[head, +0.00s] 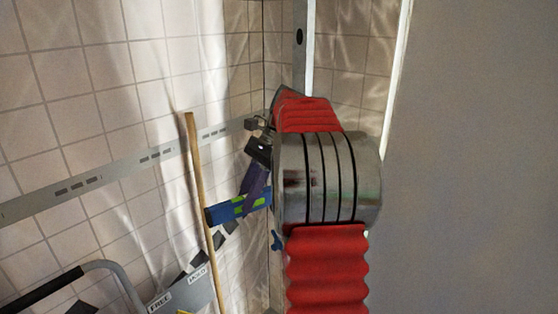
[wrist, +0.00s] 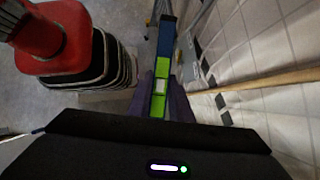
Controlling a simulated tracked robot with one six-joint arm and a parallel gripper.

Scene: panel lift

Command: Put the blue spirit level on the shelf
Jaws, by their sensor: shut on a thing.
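The blue spirit level (head: 225,212) with bright green parts is left of my arm in the head view. My gripper (head: 250,195) is shut on it, with purple fingers, and holds it up off the floor. In the wrist view the level (wrist: 165,45) points away from the camera, its green part (wrist: 160,85) between the fingers of my gripper (wrist: 161,90). The fingers hide part of its sides. I cannot make out the shelf in either view.
A wooden pole (head: 199,180) leans upright close to the level's left end; it also crosses the right of the wrist view (wrist: 255,82). A slotted metal rail (head: 90,184) runs along the tiled wall. A handled grey part (head: 182,293) marked FREE and HOLD stands at lower left.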

